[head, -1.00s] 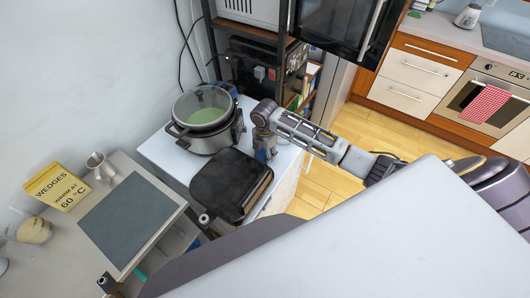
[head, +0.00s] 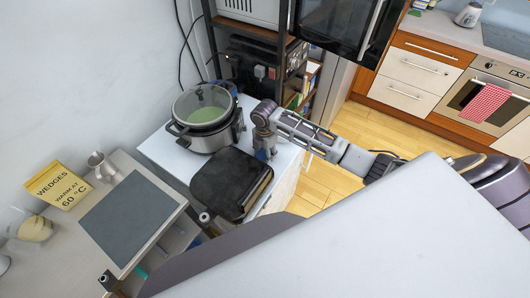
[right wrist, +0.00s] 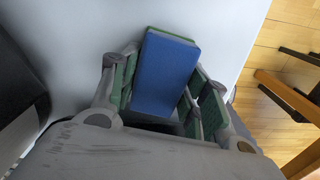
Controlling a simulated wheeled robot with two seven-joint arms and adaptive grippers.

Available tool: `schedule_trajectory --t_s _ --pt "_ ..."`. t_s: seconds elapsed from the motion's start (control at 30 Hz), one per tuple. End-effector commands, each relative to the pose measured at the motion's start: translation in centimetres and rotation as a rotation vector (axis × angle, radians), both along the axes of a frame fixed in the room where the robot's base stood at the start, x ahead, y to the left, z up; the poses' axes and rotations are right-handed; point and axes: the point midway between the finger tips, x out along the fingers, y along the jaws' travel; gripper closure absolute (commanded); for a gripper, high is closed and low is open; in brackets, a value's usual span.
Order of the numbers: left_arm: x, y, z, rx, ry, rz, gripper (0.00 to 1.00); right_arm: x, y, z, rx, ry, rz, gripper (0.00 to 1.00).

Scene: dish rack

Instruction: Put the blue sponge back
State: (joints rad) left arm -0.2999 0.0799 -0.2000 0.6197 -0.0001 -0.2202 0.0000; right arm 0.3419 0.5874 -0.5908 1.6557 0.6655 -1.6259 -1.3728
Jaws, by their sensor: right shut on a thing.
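The blue sponge (right wrist: 165,75) shows in the right wrist view as a blue block with a green layer along its far edge. My right gripper (right wrist: 163,88) is shut on it, with a green-padded finger on either side. In the head view my right gripper (head: 265,152) points down at the right part of the white cabinet top, beside the black appliance. My left gripper is not in view.
A pot with a glass lid (head: 203,118) stands on the white cabinet top (head: 160,153), left of my gripper. The black appliance (head: 230,183) is in front. A shelf rack (head: 262,70) stands behind. A sign (head: 59,186) and a metal cup (head: 100,164) are at left.

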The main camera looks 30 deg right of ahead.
Motion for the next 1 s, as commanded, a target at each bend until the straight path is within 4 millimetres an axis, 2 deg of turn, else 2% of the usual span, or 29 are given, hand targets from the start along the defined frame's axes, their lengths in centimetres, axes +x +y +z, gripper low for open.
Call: schedule_trajectory --t_s 0.07,0.1,0.3,0.73,1.0 --pt "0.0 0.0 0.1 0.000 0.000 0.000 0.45 0.0 0.0 0.0 0.000 0.000 0.000 0.69" --pt "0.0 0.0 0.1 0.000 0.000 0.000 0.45 0.0 0.0 -0.1 0.000 0.000 0.000 0.53" --pt "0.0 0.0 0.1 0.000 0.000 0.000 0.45 0.0 0.0 -0.1 0.000 0.000 0.000 0.29" --pt "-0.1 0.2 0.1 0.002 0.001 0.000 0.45 0.0 0.0 0.2 0.000 0.000 0.000 0.29" --pt "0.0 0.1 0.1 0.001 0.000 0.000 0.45 0.1 0.0 2.3 0.000 -0.002 0.001 0.29"
